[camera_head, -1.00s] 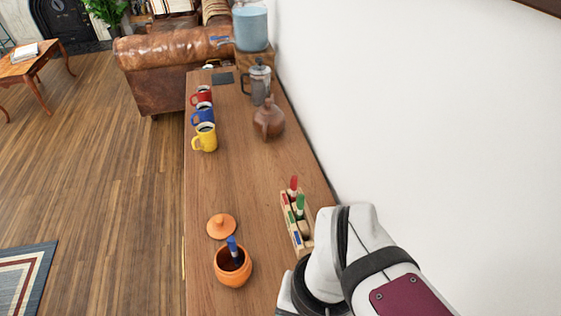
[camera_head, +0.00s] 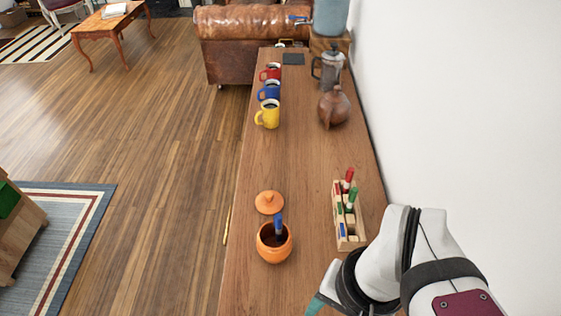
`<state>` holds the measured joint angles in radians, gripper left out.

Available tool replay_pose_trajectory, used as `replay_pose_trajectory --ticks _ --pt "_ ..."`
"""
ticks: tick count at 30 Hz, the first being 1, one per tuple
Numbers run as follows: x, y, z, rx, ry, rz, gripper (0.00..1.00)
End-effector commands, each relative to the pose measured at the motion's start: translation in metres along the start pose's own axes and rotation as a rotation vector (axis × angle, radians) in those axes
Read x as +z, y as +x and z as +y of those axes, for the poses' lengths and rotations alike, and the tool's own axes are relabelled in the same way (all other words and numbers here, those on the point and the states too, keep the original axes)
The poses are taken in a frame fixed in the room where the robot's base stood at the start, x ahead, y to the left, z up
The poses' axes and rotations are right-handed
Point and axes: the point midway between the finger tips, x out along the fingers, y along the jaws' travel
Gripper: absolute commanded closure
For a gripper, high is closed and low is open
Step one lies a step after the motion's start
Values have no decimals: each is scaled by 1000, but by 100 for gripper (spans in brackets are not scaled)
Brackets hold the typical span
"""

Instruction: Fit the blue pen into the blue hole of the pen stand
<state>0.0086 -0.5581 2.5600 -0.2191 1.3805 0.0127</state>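The blue pen (camera_head: 278,226) stands tilted in a round orange pot (camera_head: 274,253), its blue end sticking up above the rim. The wooden pen stand (camera_head: 338,212) is to the right of the pot, near the wall side of the counter. A red pen (camera_head: 349,175) and a green pen (camera_head: 352,197) stand in it. Colour patches mark its left side, with blue and white ones at the near end. The blue hole itself is too small to make out clearly. My arm is at the lower right; my gripper's fingers are not clearly visible.
An orange lid (camera_head: 269,202) lies just behind the pot. Farther back stand yellow (camera_head: 268,115), blue (camera_head: 270,92) and red (camera_head: 271,73) mugs, a brown jug (camera_head: 334,108) and a coffee press (camera_head: 328,69). The middle of the counter is clear. A white wall (camera_head: 460,110) bounds the right side.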

Motion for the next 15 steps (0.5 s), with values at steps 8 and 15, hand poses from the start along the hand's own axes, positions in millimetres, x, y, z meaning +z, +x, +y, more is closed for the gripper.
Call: replay_pose_trajectory --ticks 8,15 --pt "0 0 0 0 0 0 45" --pt "-23 -14 -18 19 -195 1 45"
